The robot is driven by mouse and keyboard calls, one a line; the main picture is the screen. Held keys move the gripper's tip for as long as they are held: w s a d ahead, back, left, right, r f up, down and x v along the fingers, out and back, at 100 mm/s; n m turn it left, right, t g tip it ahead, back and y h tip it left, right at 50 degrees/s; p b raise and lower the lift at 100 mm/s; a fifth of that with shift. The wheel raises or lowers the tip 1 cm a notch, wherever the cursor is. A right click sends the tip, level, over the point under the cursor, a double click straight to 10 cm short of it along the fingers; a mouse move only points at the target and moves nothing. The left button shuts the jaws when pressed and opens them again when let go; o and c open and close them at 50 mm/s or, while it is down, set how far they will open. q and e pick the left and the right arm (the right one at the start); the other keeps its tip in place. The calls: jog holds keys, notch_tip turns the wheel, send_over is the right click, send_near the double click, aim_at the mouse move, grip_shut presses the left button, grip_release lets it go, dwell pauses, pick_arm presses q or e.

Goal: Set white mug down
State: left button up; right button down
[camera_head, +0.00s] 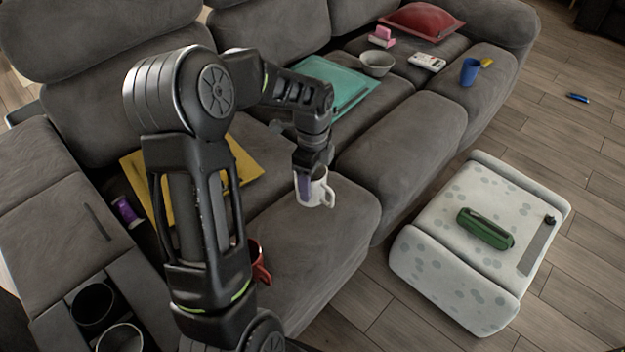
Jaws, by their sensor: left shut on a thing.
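The white mug (319,190) is at the end of my left arm, over the front seat cushion of the grey sofa (330,235). My left gripper (308,183) points down and is shut on the mug, with a finger at its rim. The mug looks upright, its handle towards the right. I cannot tell for sure whether its base touches the cushion. My right gripper is not in view.
A red mug (259,264) is partly hidden behind my left arm. A yellow folder (243,163) and a teal folder (345,84) lie on the sofa. A bowl (376,64) and blue cup (469,72) stand farther back. A spotted ottoman (440,265) carries a green case (485,229).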

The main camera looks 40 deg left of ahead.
pick_arm(q)
jog(key=shift+d+r, duration=0.1)
jog(key=w+d+r+n+p, duration=0.1)
jog(key=d+r+n+p, duration=0.2)
jog(key=d+n+p, duration=0.4)
jog(key=w+d+r+n+p, duration=0.1)
jog(key=d+r+n+p, duration=0.2)
jog(key=d+n+p, duration=0.5)
jog(key=d+p, duration=0.1)
jog(key=d, duration=0.2)
jog(key=shift+w+d, duration=0.25)
jog(key=shift+w, duration=0.15)
